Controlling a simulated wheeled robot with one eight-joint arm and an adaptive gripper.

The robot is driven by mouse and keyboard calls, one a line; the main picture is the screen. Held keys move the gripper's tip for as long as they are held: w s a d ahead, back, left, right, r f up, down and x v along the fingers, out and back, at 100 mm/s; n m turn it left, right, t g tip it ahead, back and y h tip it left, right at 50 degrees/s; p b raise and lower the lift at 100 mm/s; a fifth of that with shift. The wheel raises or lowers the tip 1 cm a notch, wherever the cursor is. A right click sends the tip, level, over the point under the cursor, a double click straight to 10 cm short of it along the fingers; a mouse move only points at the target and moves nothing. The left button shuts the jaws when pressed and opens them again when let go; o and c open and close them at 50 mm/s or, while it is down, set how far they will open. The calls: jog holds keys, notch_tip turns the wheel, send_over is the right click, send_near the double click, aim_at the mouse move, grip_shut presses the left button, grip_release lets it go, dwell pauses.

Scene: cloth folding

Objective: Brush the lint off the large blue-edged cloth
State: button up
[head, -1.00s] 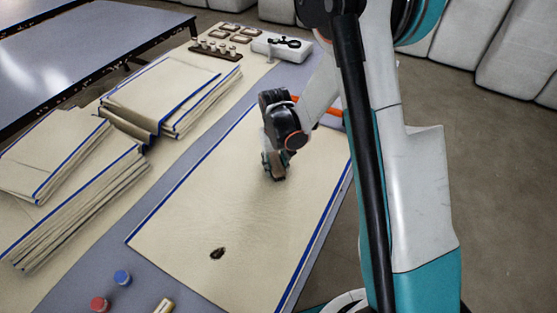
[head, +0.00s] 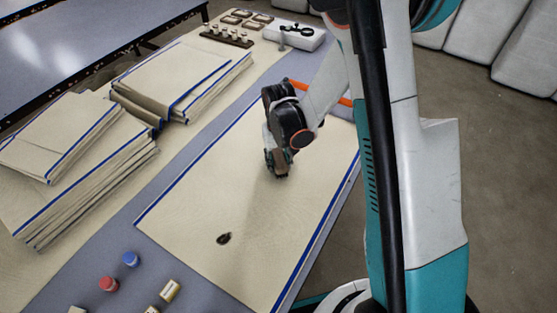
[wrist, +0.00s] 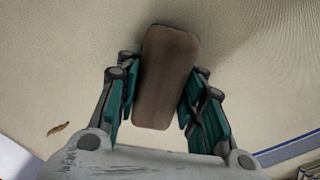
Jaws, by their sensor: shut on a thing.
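The large blue-edged cloth (head: 215,215) lies flat on the grey table, cream with blue borders. A dark brown spot of lint (head: 224,239) is on its near part; it also shows at the lower left in the wrist view (wrist: 58,129). My gripper (head: 279,170) is over the far half of the cloth, pointing down. In the wrist view my gripper (wrist: 162,95) is shut on a brown block-shaped brush (wrist: 167,75). The brush's underside is hidden, so I cannot tell whether it touches the cloth.
Stacks of folded blue-edged cloths (head: 75,175) stand at the left. A red knob (head: 108,284), a blue knob (head: 131,259) and small cream blocks (head: 170,291) are at the near edge. A white box (head: 295,38) and a peg rack (head: 227,37) are at the back.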

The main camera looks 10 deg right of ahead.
jog(key=shift+w+d, duration=2.75)
jog(key=shift+r, duration=0.15)
jog(key=shift+r+p, duration=1.8)
jog(key=shift+r, duration=1.1)
jog(key=shift+r, duration=0.1)
jog(key=shift+r+p, duration=0.8)
jog(key=shift+r, duration=0.6)
jog(key=shift+s, duration=0.1)
